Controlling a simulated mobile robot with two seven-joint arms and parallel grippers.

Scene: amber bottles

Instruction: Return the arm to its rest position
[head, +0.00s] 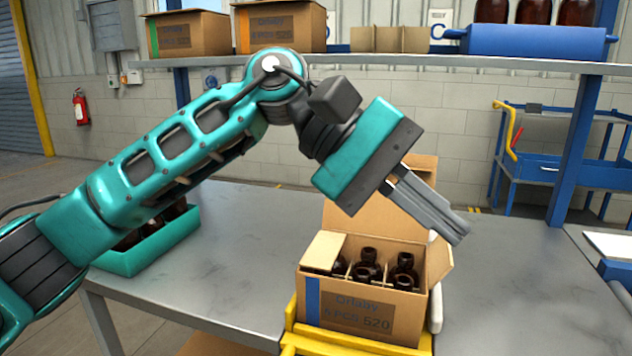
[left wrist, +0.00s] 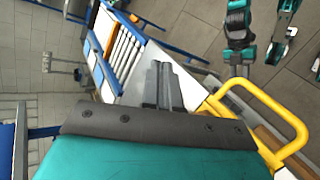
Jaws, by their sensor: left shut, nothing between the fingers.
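My left arm comes in from the left in the head view, bent at the elbow. Its gripper (head: 462,236) is shut and empty, pointing down and right above the right rear of an open cardboard box (head: 345,318). The gripper also shows in the left wrist view (left wrist: 164,66), with its fingers together. The box holds several amber bottles (head: 367,266) and has its flaps up. My right gripper is not in the head view.
The box stands on a yellow frame (head: 300,342) at the grey table's (head: 240,235) front. A teal bin (head: 150,250) with bottles is partly behind my arm. A shelf (head: 470,65) above carries cartons (head: 282,27) and a blue tray (head: 535,41). A blue cart (head: 545,170) stands behind right.

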